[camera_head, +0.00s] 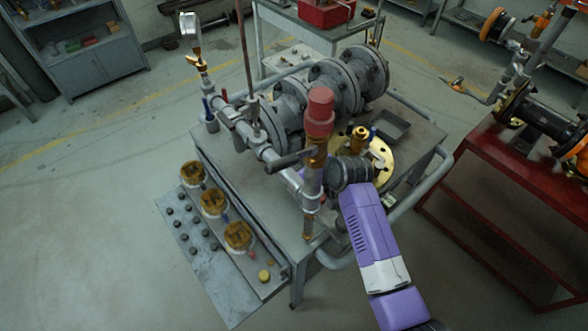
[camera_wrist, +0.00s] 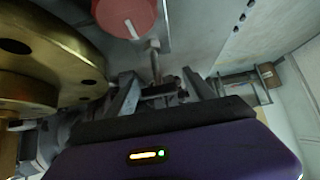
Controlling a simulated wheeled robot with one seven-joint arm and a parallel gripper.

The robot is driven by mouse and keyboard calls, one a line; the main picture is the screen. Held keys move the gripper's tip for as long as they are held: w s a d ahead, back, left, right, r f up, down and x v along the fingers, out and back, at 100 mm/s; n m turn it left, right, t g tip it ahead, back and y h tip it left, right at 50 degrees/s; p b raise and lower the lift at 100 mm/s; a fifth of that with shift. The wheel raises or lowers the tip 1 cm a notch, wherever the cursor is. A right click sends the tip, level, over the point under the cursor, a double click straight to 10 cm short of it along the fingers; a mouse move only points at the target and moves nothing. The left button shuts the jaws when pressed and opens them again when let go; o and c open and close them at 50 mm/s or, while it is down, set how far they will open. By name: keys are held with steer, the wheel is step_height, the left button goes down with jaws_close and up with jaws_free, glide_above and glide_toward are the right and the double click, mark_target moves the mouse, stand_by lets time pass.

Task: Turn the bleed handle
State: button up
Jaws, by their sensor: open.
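A dark lever (camera_head: 288,161), which looks like the bleed handle, sticks out to the left from an upright pipe fitting (camera_head: 312,180) with a red cap (camera_head: 320,108). The red cap also shows at the top of the wrist view (camera_wrist: 124,14). In the wrist view, a narrow grey bar (camera_wrist: 155,60) stands just beyond my gripper (camera_wrist: 160,88), roughly in line with the gap between its fingers; I cannot tell whether it is the same lever. My gripper is open. In the head view its fingers are mostly hidden behind the upright fitting.
The fitting belongs to a grey flanged valve assembly (camera_head: 346,80) on a metal table (camera_head: 228,165). A large brass flange (camera_wrist: 60,65) lies close at the left in the wrist view. A red bench (camera_head: 480,200) is at the right.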

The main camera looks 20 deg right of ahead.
steer(key=shift+w+a+f, duration=0.1)
steer(key=shift+w+f, duration=0.2)
jaws_close()
